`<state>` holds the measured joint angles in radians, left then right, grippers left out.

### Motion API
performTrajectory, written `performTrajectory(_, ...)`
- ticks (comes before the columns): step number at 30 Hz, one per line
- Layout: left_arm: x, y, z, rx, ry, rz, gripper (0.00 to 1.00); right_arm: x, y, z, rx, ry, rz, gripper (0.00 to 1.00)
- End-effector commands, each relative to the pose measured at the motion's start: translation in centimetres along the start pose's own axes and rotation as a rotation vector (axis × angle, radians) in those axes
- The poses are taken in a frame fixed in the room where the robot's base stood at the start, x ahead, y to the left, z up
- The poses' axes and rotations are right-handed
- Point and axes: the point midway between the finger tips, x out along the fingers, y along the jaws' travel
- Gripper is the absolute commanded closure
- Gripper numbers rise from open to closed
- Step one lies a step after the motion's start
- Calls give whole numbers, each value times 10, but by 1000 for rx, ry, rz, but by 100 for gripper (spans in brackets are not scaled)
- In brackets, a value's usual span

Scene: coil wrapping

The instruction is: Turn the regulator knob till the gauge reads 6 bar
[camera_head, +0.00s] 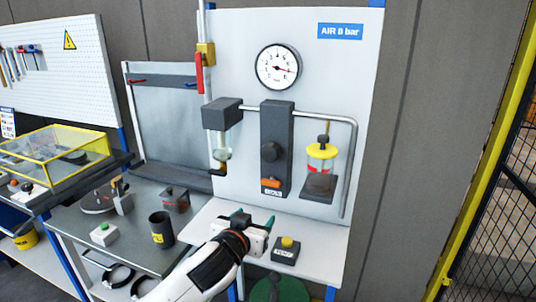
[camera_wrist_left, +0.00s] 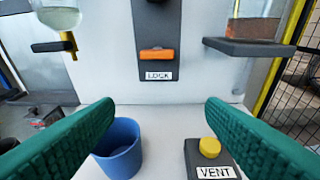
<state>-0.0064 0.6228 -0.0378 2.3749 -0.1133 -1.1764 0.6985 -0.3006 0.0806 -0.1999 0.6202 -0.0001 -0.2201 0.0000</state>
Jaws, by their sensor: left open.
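The round white gauge (camera_head: 277,67) is high on the panel in the head view. Its red needle points right and slightly down; its figures are too small to read surely. The round dark regulator knob (camera_head: 270,152) is on the dark block below it. Only the knob's lower edge shows at the top of the left wrist view (camera_wrist_left: 158,2). An orange bar (camera_wrist_left: 157,54) above a LOCK label is under the knob. My left gripper (camera_head: 256,217) is open and empty, low in front of the panel, below the knob and apart from it. My right gripper is not in view.
A VENT box with a yellow button (camera_wrist_left: 210,147) and a blue cup (camera_wrist_left: 118,150) stand on the white shelf near my left fingers. A yellow-topped jar (camera_head: 321,160) and a bent pipe (camera_head: 353,165) flank the block at right, a dark-topped filter (camera_head: 222,115) at left.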

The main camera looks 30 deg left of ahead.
Motion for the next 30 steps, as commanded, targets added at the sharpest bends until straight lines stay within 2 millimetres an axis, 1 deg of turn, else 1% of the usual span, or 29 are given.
performTrajectory(1, -6, 4, 36, -21, -88, 0, 35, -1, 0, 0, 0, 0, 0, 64)
performTrajectory(3, -16, 6, 69, -54, -174, -6, 35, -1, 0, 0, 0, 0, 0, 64)
performTrajectory(6, -25, 8, 96, -83, -245, -15, 35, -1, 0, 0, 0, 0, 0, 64)
performTrajectory(8, -25, 8, 102, -91, -261, -18, 35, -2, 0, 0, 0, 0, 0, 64)
performTrajectory(11, -18, 9, 107, -94, -264, -16, 35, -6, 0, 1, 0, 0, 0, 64)
performTrajectory(14, -2, 9, 112, -93, -262, -15, 35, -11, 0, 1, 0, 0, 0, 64)
performTrajectory(21, 45, 8, 125, -93, -261, -15, 35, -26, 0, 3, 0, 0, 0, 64)
performTrajectory(24, 62, 8, 129, -92, -262, -15, 35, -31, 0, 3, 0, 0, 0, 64)
performTrajectory(27, 75, 8, 131, -93, -261, -16, 35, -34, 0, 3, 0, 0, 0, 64)
performTrajectory(30, 84, 8, 132, -93, -260, -17, 35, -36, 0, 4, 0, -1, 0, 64)
